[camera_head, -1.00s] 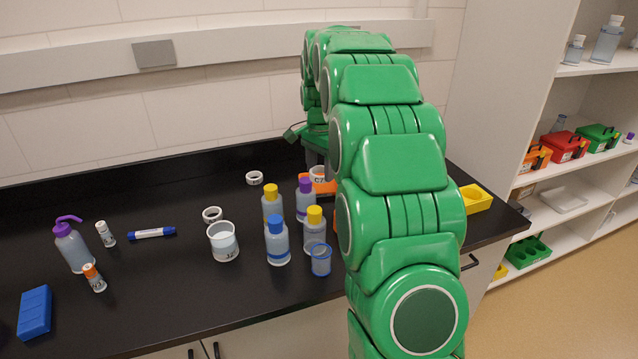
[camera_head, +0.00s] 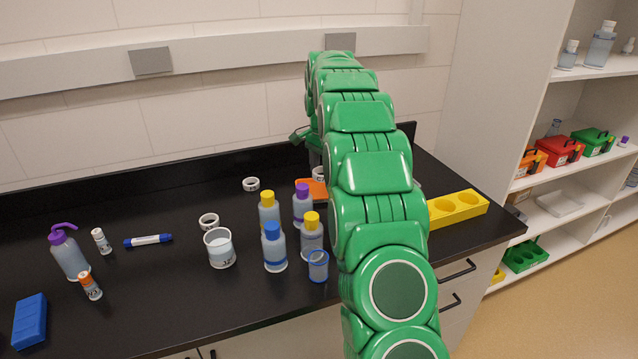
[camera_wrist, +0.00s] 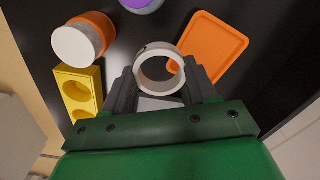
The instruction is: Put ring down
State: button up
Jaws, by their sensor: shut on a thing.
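A white ring (camera_wrist: 158,49) sits between the two dark fingers of my gripper (camera_wrist: 160,82) in the wrist view, and the gripper is shut on it. An orange tray or mat (camera_wrist: 214,45) lies just right of the ring, and a bit of orange shows through the ring's hole. In the head view a small part of the held ring (camera_head: 317,173) shows above the orange tray (camera_head: 311,188). My arm hides most of the gripper there. I cannot tell whether the ring touches the surface below.
Two more white rings (camera_head: 251,184) (camera_head: 209,220) lie on the black bench. Several capped bottles (camera_head: 274,247) and a white beaker (camera_head: 220,249) stand left of my arm. A yellow rack (camera_head: 458,206) is right of it. An orange jar with a white lid (camera_wrist: 80,42) is near my gripper.

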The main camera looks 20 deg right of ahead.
jog(key=w+f, duration=0.3)
jog(key=w+d+f, duration=0.1)
jog(key=w+f, duration=0.1)
jog(key=w, duration=0.1)
jog(key=shift+d+f, duration=0.2)
jog(key=shift+f, duration=0.2)
jog(key=shift+w+f, duration=0.3)
jog(key=shift+f, duration=0.05)
jog(key=shift+f, duration=0.1)
jog(key=shift+w+d+f, duration=0.1)
jog(key=shift+w+f, duration=0.05)
jog(key=shift+f, duration=1.45)
jog(key=shift+f, duration=0.35)
jog(key=o, duration=1)
